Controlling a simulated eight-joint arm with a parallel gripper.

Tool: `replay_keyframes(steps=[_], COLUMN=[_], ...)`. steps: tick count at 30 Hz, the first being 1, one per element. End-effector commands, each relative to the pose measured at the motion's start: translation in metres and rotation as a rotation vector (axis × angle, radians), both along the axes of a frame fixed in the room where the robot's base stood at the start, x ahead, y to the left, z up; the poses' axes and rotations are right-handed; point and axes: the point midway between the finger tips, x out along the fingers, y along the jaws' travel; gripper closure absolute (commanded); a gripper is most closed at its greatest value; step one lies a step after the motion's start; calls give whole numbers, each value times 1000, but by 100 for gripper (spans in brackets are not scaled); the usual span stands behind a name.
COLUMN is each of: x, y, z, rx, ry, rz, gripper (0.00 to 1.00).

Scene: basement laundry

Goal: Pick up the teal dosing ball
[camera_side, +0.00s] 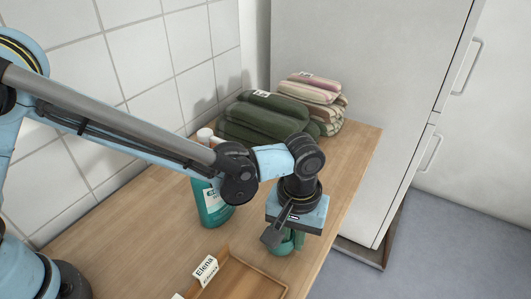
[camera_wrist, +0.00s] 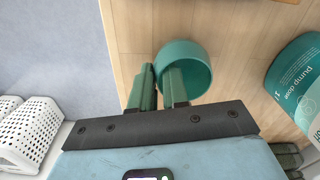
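The teal dosing ball (camera_wrist: 197,61) is a round, hollow, open-topped cup in the wrist view. In the side view, it (camera_side: 283,246) is partly hidden under my gripper. My gripper (camera_wrist: 159,76) points down, with two green fingers close together. They straddle the left part of the ball's wall, one finger outside and the other inside the rim. The narrow gap looks filled by the wall, so my gripper appears shut on it. Whether the ball touches the table is hard to tell.
A teal detergent bottle (camera_side: 211,207) stands left of my gripper on the wooden table (camera_side: 130,222). A wooden tray (camera_side: 246,281) with a name card (camera_side: 205,270) is in front. Folded towels (camera_side: 262,116) lie behind. The table's right edge is close.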

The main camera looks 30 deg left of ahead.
Motion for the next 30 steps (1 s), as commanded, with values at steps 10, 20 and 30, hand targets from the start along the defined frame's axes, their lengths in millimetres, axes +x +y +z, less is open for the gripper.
replay_keyframes(steps=[10,20,30], x=[0,0,-38], y=[0,0,-13], z=[0,14,64], rx=[0,0,0], ry=[0,0,1], rz=[0,0,-7], gripper=[100,100,100])
